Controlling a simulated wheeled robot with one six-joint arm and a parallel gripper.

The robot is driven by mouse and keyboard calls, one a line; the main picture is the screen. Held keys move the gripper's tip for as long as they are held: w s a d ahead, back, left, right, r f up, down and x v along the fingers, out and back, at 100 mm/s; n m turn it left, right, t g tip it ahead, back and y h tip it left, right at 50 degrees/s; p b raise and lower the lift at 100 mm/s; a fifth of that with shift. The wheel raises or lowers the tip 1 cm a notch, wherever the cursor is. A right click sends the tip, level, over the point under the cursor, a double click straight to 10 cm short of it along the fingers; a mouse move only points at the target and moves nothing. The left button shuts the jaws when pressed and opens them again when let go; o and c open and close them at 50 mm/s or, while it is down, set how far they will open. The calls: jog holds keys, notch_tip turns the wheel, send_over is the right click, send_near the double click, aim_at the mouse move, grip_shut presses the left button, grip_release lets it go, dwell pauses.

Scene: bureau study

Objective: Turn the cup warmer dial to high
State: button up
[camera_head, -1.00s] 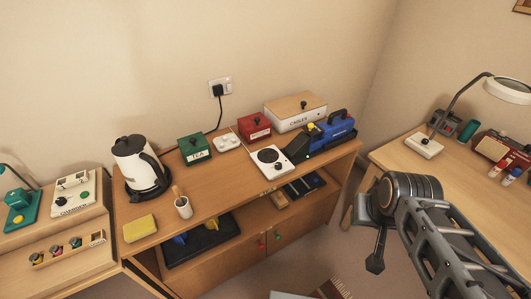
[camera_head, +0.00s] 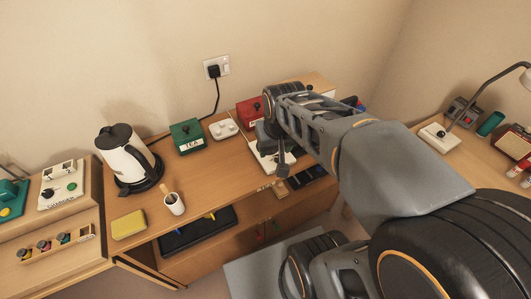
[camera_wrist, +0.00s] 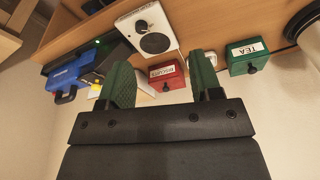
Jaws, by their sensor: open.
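The cup warmer (camera_wrist: 131,24) is a white box with a round dark plate and a dark dial (camera_wrist: 142,27), seen upside down in the wrist view. In the head view, the cup warmer (camera_head: 262,160) is partly covered by my arm, and its dial cannot be made out. My gripper (camera_wrist: 163,78) is open and empty, its two green-lined fingers spread. In the wrist view the cup warmer shows beyond the fingertips, apart from them. The dial's setting is too small to read.
A red biscuits box (camera_wrist: 168,76) and a green tea box (camera_wrist: 244,65) stand near the cup warmer. A blue toolbox-like case (camera_wrist: 68,75) is on its other side. A kettle (camera_head: 124,158), a white cup (camera_head: 174,204) and a yellow sponge (camera_head: 129,224) are farther left.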

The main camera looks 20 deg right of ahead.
jog(key=w+d+f+m+g, duration=0.1)
jog(key=w+d+f, duration=0.15)
jog(key=w, duration=0.35)
jog(key=m+g, duration=0.2)
send_near(278, 157)
notch_tip(278, 157, down, 9)
jog(key=shift+s+d+f, duration=0.15)
jog(key=shift+s, duration=0.05)
jog(key=shift+c, duration=0.2)
jog(key=c, duration=0.9)
